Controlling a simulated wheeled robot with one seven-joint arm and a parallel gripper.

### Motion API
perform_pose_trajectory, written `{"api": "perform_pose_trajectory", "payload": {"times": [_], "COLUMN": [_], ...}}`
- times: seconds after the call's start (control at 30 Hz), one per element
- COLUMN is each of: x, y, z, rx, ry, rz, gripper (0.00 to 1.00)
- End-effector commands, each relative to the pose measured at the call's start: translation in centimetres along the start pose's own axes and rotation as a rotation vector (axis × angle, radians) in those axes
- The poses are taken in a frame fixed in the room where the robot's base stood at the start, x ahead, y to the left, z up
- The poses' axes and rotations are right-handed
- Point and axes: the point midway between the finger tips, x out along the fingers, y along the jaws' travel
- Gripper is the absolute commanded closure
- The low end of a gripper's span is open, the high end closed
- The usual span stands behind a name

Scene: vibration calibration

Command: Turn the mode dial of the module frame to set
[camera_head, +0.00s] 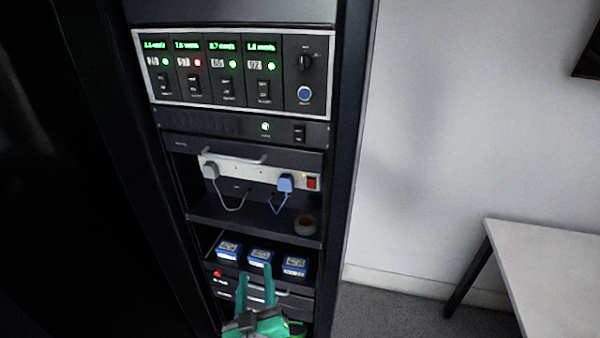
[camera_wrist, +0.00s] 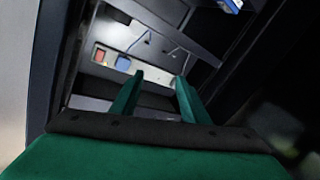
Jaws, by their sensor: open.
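The module frame (camera_head: 180,104) is at the top of the rack in the head view. It has several modules with green displays; one module's lamp is red and the others are green. The mode dial (camera_head: 305,62) is a black knob on the right-hand panel, above a blue button (camera_head: 304,94). The dial's lettering is too small to read. My green gripper (camera_head: 256,276) is low in front of the rack, well below the dial, with its fingers apart and nothing between them. The wrist view shows both fingers (camera_wrist: 158,92) pointing into the rack; the dial is not visible there.
A power strip (camera_head: 238,174) with plugs and a red switch (camera_head: 312,183) is mid-rack. Several blue boxes (camera_head: 260,258) sit in a lower tray. A table (camera_head: 555,262) stands at right; the floor between is clear.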

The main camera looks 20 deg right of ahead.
Motion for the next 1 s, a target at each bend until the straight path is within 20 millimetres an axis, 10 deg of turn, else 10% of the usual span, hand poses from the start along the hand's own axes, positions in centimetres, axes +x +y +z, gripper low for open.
{"api": "perform_pose_trajectory", "payload": {"times": [0.5, 1.0], "x": [7.3, 5.4], "y": [9.0, 18.8], "z": [-16.5, -32.2], "rx": [0.043, 0.224], "ry": [0.014, -0.003], "rz": [0.213, 0.361], "gripper": [0.59, 0.59]}}
